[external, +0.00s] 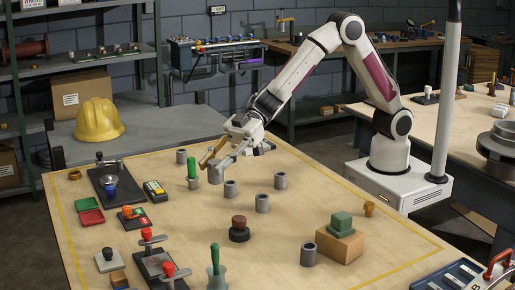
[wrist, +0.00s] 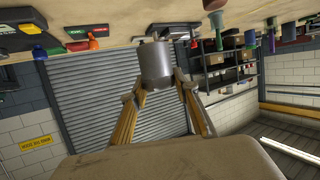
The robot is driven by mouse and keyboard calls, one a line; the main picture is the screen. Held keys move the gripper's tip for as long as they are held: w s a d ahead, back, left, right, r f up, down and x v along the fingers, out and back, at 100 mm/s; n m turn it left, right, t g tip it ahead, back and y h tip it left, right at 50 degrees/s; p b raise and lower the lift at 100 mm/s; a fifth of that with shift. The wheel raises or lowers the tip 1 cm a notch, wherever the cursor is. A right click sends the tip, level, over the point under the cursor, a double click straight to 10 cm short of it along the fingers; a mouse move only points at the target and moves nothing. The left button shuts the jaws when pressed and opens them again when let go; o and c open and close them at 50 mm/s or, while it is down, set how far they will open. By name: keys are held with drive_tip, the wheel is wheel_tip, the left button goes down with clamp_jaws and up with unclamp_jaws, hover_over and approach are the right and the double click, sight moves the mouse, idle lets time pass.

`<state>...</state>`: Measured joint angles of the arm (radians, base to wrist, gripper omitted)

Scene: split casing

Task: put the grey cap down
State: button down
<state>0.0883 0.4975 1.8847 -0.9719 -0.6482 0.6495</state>
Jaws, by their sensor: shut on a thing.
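In the wrist view the cap (wrist: 156,64) sits between the two fingertips (wrist: 160,90), upright relative to the gripper. I cannot tell whether its lower end touches the table. Similar grey cylinders stand apart on the table: one behind to the left (external: 181,157), one in front (external: 230,189), and others to the right (external: 262,203).
A green-handled tool (external: 192,170) stands close left of the held cap. A yellow-and-black device (external: 155,191) lies further left. A dark red-topped part (external: 239,228) and a cardboard-coloured block with a green piece (external: 341,223) stand nearer. Bare table lies between them.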

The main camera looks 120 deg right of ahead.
drive_tip(key=s+a+n+g+y, duration=0.3)
drive_tip(key=s+a+n+g, duration=0.2)
drive_tip(key=s+a, duration=0.4)
drive_tip(key=s+a+n+g+y, duration=0.4)
drive_tip(key=s+a, duration=0.5)
drive_tip(key=s, duration=0.6)
drive_tip(key=shift+s+f+n+g, duration=0.35)
drive_tip(key=shift+n+g, duration=0.35)
drive_tip(key=shift+n, duration=0.3)
drive_tip(key=shift+a, duration=0.1)
drive_tip(key=shift+f, duration=3.1)
drive_tip(key=shift+f, duration=1.85)
drive_tip(key=shift+f, duration=0.1)
